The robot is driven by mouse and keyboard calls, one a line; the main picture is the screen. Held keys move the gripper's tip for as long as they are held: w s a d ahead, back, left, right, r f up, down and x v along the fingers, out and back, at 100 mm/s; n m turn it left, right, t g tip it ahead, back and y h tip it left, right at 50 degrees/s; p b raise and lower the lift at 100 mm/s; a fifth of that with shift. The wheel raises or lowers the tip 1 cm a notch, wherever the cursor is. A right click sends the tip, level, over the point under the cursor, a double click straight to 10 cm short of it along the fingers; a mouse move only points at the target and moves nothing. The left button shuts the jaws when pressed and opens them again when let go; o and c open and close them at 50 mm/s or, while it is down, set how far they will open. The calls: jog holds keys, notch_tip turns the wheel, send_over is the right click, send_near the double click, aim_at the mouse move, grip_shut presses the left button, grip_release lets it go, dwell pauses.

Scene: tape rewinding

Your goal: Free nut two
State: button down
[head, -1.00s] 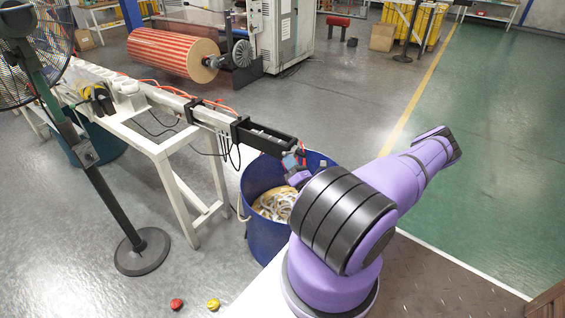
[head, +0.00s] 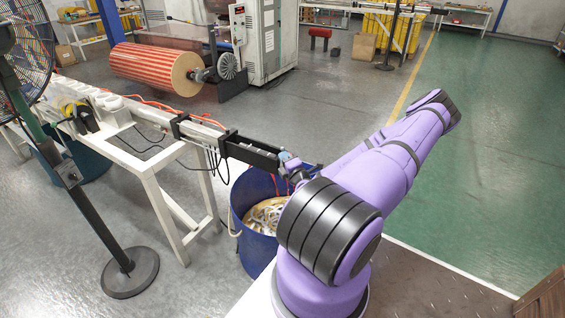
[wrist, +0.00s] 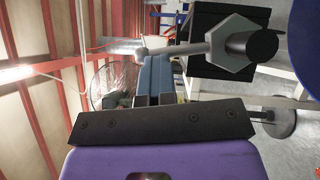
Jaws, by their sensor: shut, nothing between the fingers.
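A grey hexagonal nut (wrist: 231,47) shows in the wrist view at the upper right, in front of a black block; I cannot tell which number it is. A metal bar runs left from it to a rounded end, and a dark cylindrical end (wrist: 262,45) sits at its right. My gripper (wrist: 155,62) is shut and empty, its blue-grey fingertips just below the bar near the rounded end; I cannot tell whether they touch. In the head view my gripper (head: 295,165) is by the end of the machine's black arm (head: 248,151), partly hidden by my own arm.
A blue bin (head: 250,235) with pale tape rings stands below the black arm. A white bench (head: 152,190) supports the machine at the left. A fan stand (head: 130,272) stands at the front left. A striped roll (head: 150,68) lies behind. The green floor at the right is clear.

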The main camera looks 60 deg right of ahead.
jog(key=shift+w+d+r, duration=0.15)
jog(key=shift+d+r, duration=0.3)
jog(key=shift+d, duration=0.1)
dwell(0.5)
